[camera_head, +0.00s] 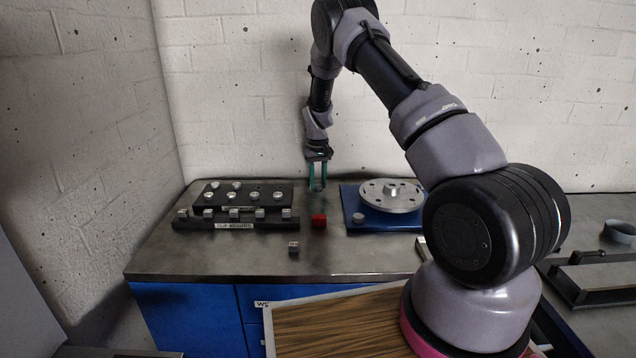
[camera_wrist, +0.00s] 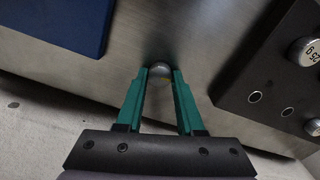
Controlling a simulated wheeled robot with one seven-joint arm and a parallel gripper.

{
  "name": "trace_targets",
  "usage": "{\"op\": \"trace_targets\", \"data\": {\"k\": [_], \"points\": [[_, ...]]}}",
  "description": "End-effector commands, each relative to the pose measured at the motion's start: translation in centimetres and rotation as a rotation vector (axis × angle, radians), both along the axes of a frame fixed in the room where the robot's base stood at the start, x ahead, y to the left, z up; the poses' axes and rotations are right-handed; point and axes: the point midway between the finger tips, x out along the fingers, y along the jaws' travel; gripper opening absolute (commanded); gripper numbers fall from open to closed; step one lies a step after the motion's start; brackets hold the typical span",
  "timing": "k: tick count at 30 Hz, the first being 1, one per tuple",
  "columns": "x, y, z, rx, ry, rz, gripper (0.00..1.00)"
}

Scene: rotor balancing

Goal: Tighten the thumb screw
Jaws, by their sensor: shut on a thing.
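My gripper (camera_head: 318,187) hangs over the metal bench, between the black block of round weights and the blue rotor base (camera_head: 350,203). Its teal fingers are shut on a small round grey metal piece (camera_wrist: 160,70) at the fingertips. I cannot tell whether this piece is the thumb screw. The grey rotor disc (camera_head: 392,206) with holes and a raised hub lies on the blue base, apart from my gripper. A small round knob (camera_head: 358,217) is at the base's front left. The blue base also shows in the wrist view (camera_wrist: 60,22).
The black block (camera_head: 207,199) holds several round metal pieces; the wrist view shows empty holes in it (camera_wrist: 270,85). In front is a labelled rack (camera_head: 190,224) of metal cubes.

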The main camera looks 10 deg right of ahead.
Motion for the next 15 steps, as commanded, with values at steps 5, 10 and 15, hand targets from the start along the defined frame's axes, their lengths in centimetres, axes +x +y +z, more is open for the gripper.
{"op": "trace_targets", "data": {"k": [5, 10, 15], "points": [[-0.01, 0.00, -0.02, -0.001, 0.000, -0.168, 0.00], [-0.02, 0.00, -0.02, 0.000, 0.001, -0.329, 0.00], [-0.03, -0.02, -0.02, -0.001, 0.001, -0.491, 0.00]]}}
